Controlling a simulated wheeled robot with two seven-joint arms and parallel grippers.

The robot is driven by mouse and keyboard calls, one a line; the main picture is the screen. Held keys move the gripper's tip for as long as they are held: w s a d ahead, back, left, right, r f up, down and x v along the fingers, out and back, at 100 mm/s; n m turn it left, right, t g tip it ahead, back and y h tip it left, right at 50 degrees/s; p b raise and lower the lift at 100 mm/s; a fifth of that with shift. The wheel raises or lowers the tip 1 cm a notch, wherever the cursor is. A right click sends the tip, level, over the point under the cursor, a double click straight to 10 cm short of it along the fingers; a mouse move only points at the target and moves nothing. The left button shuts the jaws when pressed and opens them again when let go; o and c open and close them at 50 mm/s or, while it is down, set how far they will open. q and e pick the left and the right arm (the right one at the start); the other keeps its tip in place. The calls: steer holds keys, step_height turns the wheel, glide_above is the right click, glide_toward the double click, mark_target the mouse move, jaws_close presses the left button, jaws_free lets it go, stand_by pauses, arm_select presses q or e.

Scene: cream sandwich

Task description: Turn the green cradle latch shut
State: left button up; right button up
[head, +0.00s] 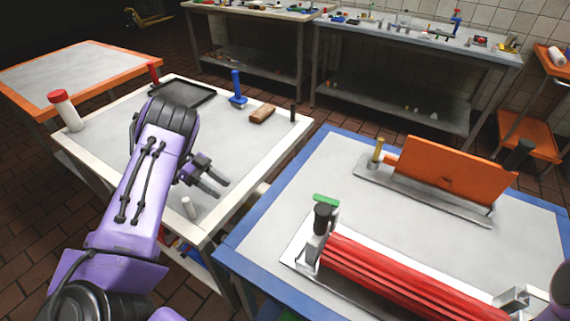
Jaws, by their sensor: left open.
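The green latch (326,200) is a small flat bar at the top of a black post (322,220). The post stands at the left end of a metal cradle (299,247) on the blue-edged table. A bundle of red rods (390,272) lies along the cradle. My left gripper (222,189) is open and empty, over the right part of the white table, to the left of the latch and apart from it. Whether the latch touches the rods cannot be told. My right gripper does not show; a purple part of mine is at the right edge.
An orange panel (450,172) stands upright on a metal base on the blue-edged table (262,205). The white table (215,130) holds a black tray, a blue-handled tool (237,90), a brown block (262,114) and a red-capped white bottle (65,110). A gap separates these tables.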

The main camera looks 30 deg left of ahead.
mark_target(319, 197)
arm_select(q)
steer(key=w+d+r+h, duration=0.1)
steer(key=d, duration=0.2)
steer(key=w+d+m+h, duration=0.1)
steer(key=d, duration=0.3)
steer(key=w+d+r+h, duration=0.1)
steer(key=d, duration=0.3)
steer(key=shift+w+d+r+t+h, duration=0.15)
steer(key=shift+d+r+t+h, duration=0.1)
steer(key=shift+r+t+h, duration=0.15)
steer(key=d+r+h+p, duration=0.1)
steer(key=d, duration=0.5)
steer(key=w+d+r+m+h+p, duration=0.1)
steer(key=d+p, duration=0.1)
steer(key=d, duration=0.4)
steer(key=w+d+r+p, duration=0.1)
steer(key=d, duration=0.5)
steer(key=shift+w+d+r+m+h, duration=0.1)
steer(key=shift+d+r+m+h, duration=0.2)
steer(key=shift+h, duration=0.1)
steer(key=shift+a, duration=0.1)
steer(key=shift+c, duration=0.3)
